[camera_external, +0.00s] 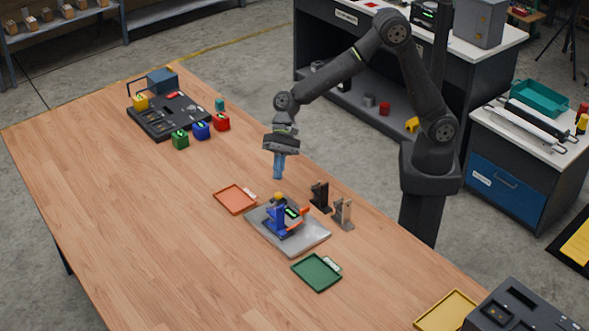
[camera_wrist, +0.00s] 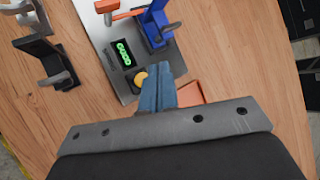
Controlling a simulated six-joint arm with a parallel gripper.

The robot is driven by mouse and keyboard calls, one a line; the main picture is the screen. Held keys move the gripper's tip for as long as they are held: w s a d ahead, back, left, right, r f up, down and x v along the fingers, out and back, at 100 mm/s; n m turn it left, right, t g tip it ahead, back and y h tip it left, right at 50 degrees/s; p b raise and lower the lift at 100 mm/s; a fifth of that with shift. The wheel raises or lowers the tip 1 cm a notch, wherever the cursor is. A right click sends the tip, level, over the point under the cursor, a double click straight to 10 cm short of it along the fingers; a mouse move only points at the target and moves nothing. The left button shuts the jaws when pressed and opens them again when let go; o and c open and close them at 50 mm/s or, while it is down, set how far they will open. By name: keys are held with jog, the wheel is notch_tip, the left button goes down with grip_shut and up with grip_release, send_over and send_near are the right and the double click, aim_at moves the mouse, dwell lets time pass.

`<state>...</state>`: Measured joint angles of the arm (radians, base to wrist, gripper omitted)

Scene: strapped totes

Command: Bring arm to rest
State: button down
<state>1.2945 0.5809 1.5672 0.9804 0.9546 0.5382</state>
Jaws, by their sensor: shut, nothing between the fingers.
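My gripper (camera_external: 279,174) hangs from my bent arm above the wooden table, pointing down. Its blue fingers are together with nothing between them. It is behind and above the grey plate (camera_external: 309,240) that carries a blue and orange device (camera_external: 282,219) with a green display. In the wrist view my gripper (camera_wrist: 157,72) shows from above with its fingers closed. The grey plate (camera_wrist: 92,14), the green display (camera_wrist: 124,53) and the blue part (camera_wrist: 152,26) lie beyond the fingertips. The fingers hide part of the orange tray (camera_wrist: 190,95).
Two small stands, black (camera_external: 320,196) and tan (camera_external: 343,213), stand right of the plate. An orange tray (camera_external: 235,200) and a green tray (camera_external: 316,273) lie nearby. A black panel (camera_external: 168,116) with coloured blocks is at the far left. The table's left middle is clear.

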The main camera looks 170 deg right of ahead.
jog(key=shift+f, duration=0.55)
notch_tip(320, 180, up, 6)
jog(key=shift+f, duration=0.15)
